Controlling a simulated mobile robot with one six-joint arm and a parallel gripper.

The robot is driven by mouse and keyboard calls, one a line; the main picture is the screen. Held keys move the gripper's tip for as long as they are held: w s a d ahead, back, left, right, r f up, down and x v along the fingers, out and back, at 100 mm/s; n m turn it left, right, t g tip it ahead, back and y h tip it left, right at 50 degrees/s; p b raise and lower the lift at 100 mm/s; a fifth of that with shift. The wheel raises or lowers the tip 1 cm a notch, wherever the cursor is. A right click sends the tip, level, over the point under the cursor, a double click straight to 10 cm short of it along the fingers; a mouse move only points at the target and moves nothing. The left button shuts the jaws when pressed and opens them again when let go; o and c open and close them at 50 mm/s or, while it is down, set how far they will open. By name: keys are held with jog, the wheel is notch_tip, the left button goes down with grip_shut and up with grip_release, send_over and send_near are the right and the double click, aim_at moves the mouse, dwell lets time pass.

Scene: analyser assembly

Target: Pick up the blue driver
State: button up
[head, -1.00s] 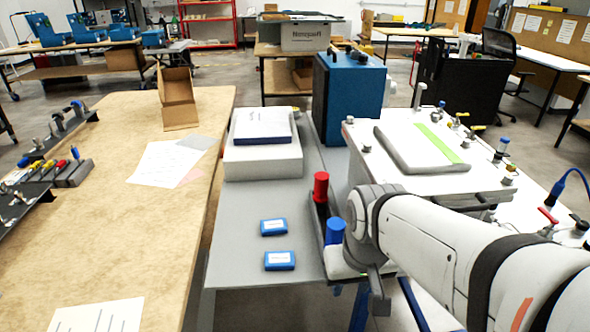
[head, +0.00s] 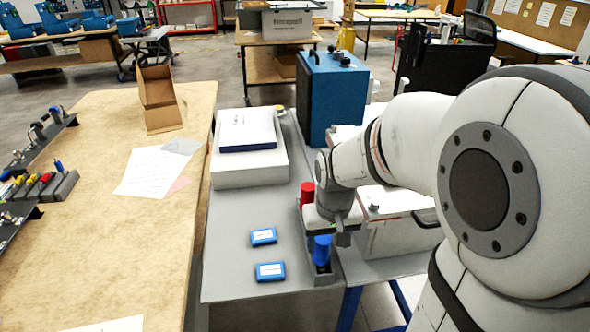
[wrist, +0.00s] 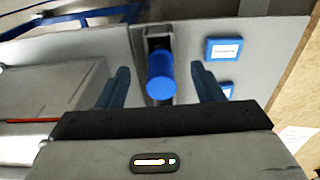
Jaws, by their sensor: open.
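The blue driver (head: 322,250) stands upright in a dark holder at the right edge of the grey table, nearest the front. In the wrist view the blue driver (wrist: 160,75) shows between the two finger tips, with a gap on each side. My gripper (wrist: 162,82) is open and empty, and its fingers point toward the driver. In the head view my gripper (head: 341,232) is beside and just above the driver, partly hidden by its own wrist. A red driver (head: 307,194) stands behind the blue one in the same holder.
Two small blue boxes (head: 263,237) (head: 270,271) lie on the grey table left of the holder. A white box with a book (head: 248,130) lies farther back, and a blue cabinet (head: 331,95) stands behind. A grey-white instrument (head: 398,235) is close on the right.

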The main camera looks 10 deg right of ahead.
aim_at(322, 250)
jog(key=shift+g, duration=0.4)
jog(key=w+p, duration=0.3)
jog(key=w, duration=0.1)
jog(key=shift+w+a, duration=0.1)
jog(key=shift+w+f+p, duration=0.3)
jog(key=shift+f+p, duration=0.2)
jog(key=f, duration=0.5)
jog(key=f+p, duration=0.1)
jog(key=f, duration=0.1)
jog(key=shift+s+d+f, duration=0.2)
jog(key=shift+s+f, duration=0.15)
jog(key=shift+f, duration=0.05)
jog(key=shift+c, duration=0.5)
grip_shut()
